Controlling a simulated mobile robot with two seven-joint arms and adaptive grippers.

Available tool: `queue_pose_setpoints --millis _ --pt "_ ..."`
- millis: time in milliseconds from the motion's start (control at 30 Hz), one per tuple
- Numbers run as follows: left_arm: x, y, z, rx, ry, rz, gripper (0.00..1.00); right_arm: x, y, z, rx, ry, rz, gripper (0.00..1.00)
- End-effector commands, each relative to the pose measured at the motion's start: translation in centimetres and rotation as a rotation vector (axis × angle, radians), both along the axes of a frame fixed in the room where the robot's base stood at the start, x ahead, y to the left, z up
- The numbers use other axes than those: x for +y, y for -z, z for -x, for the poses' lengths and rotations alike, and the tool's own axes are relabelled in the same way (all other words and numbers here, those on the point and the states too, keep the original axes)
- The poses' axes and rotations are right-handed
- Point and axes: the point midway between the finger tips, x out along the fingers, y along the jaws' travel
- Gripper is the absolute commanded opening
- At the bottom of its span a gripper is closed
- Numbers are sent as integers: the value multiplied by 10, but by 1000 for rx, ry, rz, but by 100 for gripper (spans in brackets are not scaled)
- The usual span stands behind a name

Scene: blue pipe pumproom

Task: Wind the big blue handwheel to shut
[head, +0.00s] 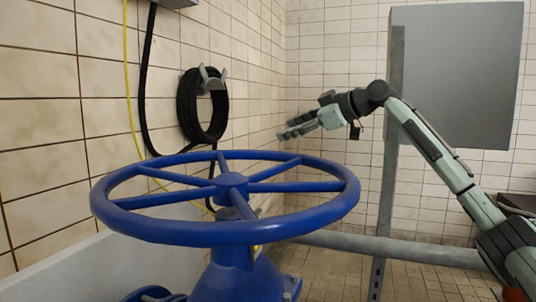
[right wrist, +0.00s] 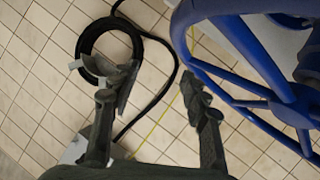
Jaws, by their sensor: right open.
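The big blue handwheel (head: 232,197) lies roughly level on a blue valve body (head: 233,274) in the middle foreground of the head view. It has several spokes meeting at a hub. In the right wrist view the handwheel (right wrist: 297,107) fills the right side, with part of it out of frame. My right gripper (head: 289,129) is open and empty, above and beyond the far side of the rim in the head view. In the right wrist view the gripper (right wrist: 158,82) shows two spread fingers, with the right finger close to the rim in the picture; I cannot tell whether they touch. My left gripper is not in view.
A coiled black hose (head: 190,108) hangs on the tiled wall at left, beside a thin yellow line (head: 130,80). A grey panel (head: 460,75) on a post (head: 388,170) stands behind my right arm. A grey pipe (head: 390,246) runs low behind the valve.

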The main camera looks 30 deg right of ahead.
Motion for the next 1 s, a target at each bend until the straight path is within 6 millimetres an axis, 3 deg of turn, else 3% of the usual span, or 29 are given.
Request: queue_pose_setpoints --millis 33,233,267,400,600,1000 --pt "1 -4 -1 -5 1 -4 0 -1 16 0 6 1 2 46" --pt "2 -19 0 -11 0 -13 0 0 60 0 5 1 2 46" --pt "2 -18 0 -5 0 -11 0 5 54 -9 0 -2 -3 46" --pt "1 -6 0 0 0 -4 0 15 63 -34 -1 -1 -4 46" --pt "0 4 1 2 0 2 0 24 72 -58 -1 1 -3 46" --pt "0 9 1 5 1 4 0 27 77 -66 -2 1 0 46"
